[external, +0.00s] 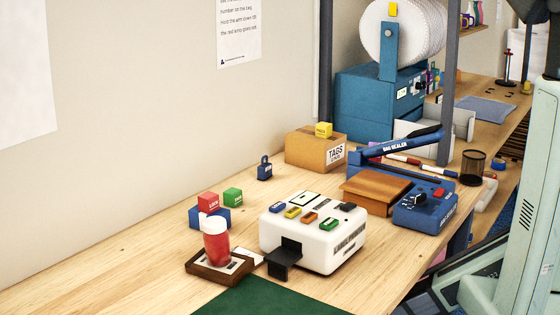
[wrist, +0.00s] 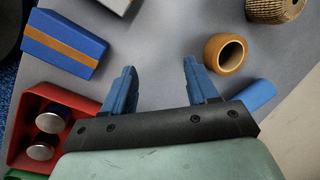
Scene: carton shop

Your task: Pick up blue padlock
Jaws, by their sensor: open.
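The blue padlock (external: 264,168) stands upright on the wooden bench in the external view, with its dark shackle on top. It is near the wall, left of the cardboard tags box. My gripper (wrist: 160,72) is open in the wrist view, with nothing between its blue fingers. It is above a grey surface with other objects, and no padlock shows in that view. In the external view only part of my pale green arm shows at the right edge, far from the padlock. The gripper itself is not visible there.
Under my gripper are a blue box (wrist: 62,44), tape roll (wrist: 226,52) and red tray (wrist: 77,102).

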